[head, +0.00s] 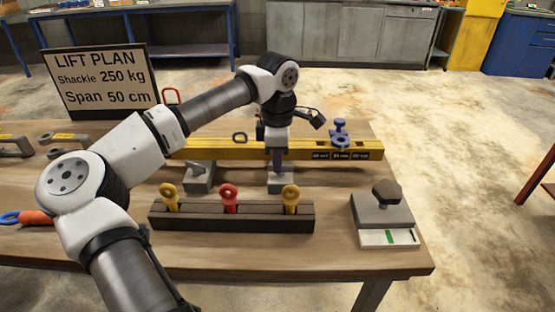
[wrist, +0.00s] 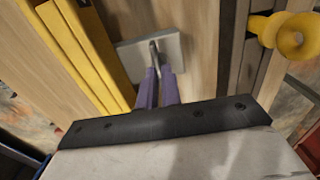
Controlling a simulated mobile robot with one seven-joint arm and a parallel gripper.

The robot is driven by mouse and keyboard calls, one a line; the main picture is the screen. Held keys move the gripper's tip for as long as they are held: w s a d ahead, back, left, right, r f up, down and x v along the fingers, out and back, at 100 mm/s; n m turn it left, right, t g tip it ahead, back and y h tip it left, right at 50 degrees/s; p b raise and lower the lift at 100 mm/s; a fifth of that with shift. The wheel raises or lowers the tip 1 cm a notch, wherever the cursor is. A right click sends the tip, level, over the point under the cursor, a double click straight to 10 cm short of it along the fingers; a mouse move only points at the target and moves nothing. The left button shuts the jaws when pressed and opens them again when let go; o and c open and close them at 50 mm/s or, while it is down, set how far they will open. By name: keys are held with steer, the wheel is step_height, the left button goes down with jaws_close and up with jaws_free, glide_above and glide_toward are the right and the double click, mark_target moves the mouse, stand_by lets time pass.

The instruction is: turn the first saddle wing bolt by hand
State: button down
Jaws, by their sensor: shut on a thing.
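My gripper (head: 278,168) points down over a small grey block (head: 281,184) in front of the yellow beam (head: 220,150). In the wrist view its purple fingers (wrist: 161,75) are shut on a thin grey upright piece (wrist: 154,50) on the flat grey block. The fingers hide the lower part of this piece. A blue saddle (head: 340,141) with a blue knob-like bolt (head: 340,125) on top sits on the beam to the right, apart from my gripper. My arm hides part of the beam, and I cannot make out another saddle there.
A dark rack (head: 258,219) with yellow and red eye bolts stands in front. Another grey block (head: 199,180) stands to the left. A grey device with a dark knob (head: 387,194) stands at the right. A lift plan sign (head: 103,80) stands at the back left.

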steer(key=shift+w+r, duration=0.15)
steer(key=shift+r, duration=0.05)
steer(key=c, duration=1.7)
jaws_free()
steer(key=shift+o, duration=0.6)
steer(key=shift+f, duration=0.1)
step_height(320, 180, up, 14)
steer(key=shift+b, duration=0.45)
steer(key=shift+s+f, duration=0.15)
steer(key=shift+s, duration=0.05)
